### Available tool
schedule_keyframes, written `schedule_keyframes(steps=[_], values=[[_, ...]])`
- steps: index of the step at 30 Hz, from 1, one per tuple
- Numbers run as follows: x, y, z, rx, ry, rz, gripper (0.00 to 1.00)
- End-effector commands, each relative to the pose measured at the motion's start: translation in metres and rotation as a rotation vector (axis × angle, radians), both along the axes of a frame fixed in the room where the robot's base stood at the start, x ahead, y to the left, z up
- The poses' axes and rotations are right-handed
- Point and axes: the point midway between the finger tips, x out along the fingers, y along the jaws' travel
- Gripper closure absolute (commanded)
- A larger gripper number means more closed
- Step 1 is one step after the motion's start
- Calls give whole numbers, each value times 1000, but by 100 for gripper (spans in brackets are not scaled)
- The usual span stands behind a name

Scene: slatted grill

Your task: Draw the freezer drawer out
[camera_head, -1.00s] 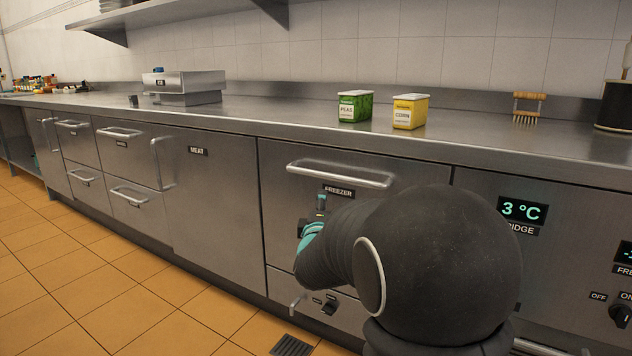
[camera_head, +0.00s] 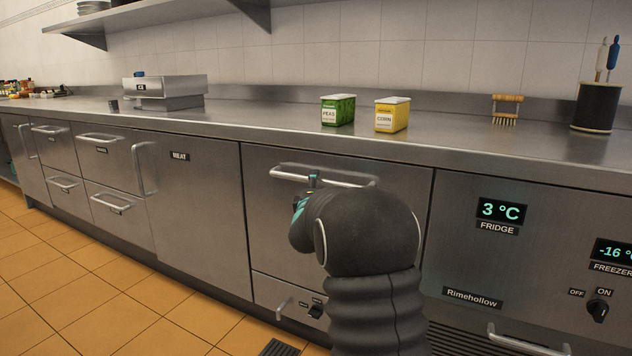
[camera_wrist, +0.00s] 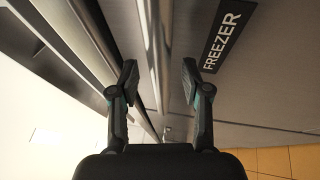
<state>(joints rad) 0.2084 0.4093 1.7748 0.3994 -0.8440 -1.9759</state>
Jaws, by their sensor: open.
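The freezer drawer (camera_head: 263,222) is a brushed steel front under the counter, flush with its neighbours. Its bar handle (camera_head: 352,180) runs along the top of the front; in the wrist view the bar (camera_wrist: 156,50) runs between my two fingers. My gripper (camera_wrist: 156,80) is open, with one finger on each side of the bar and a gap visible. The FREEZER label (camera_wrist: 221,42) shows beside the right finger in the wrist view. In the head view my gripper (camera_head: 305,195) is at the handle, and my arm hides the label and the lower right of the front.
Green peas (camera_head: 338,110) and yellow corn (camera_head: 392,115) tubs stand on the counter (camera_head: 250,117) above the drawer. The meat door (camera_head: 198,210) is left, the fridge panel (camera_head: 500,245) right. Tiled floor (camera_head: 150,325) in front looks clear.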

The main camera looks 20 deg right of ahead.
Motion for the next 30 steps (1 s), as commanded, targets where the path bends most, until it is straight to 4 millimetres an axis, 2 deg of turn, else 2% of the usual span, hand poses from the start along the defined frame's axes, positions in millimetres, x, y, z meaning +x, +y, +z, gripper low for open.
schedule_keyframes(steps=[6,15,21,30], values=[[13,-8,3,0,0,0,52],[14,-8,3,0,0,0,52],[14,-8,3,0,0,0,100],[14,-6,3,0,0,1,100]])
